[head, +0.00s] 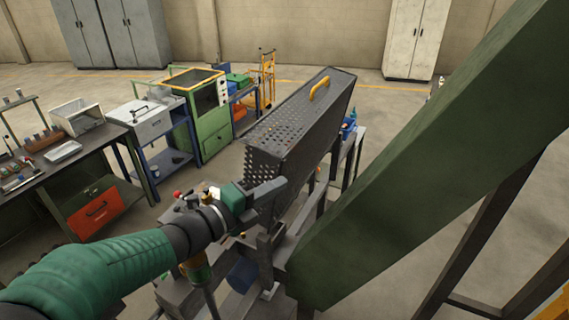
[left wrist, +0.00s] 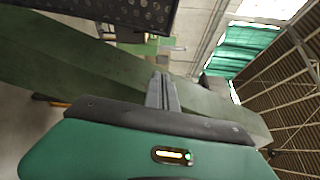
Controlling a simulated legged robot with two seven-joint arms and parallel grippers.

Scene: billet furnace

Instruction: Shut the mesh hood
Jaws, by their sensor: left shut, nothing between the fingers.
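The mesh hood (head: 292,118) is a long dark box with a perforated side and end. It stands over a narrow bench in the middle of the head view, with a yellow handle (head: 319,88) on its far upper part. I cannot tell if its lower edge is fully seated. My left gripper (head: 270,190) is shut and empty, at the hood's near end; I cannot tell if it touches. In the left wrist view its shut fingers (left wrist: 162,92) point ahead, and the perforated hood (left wrist: 125,12) shows at the top left. My right gripper is not in view.
A thick green beam (head: 430,165) slants across the right, close to the hood. A green machine (head: 205,110), a blue-legged table (head: 165,140) and a dark workbench with an orange drawer (head: 97,211) stand left. Clear floor lies behind the hood.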

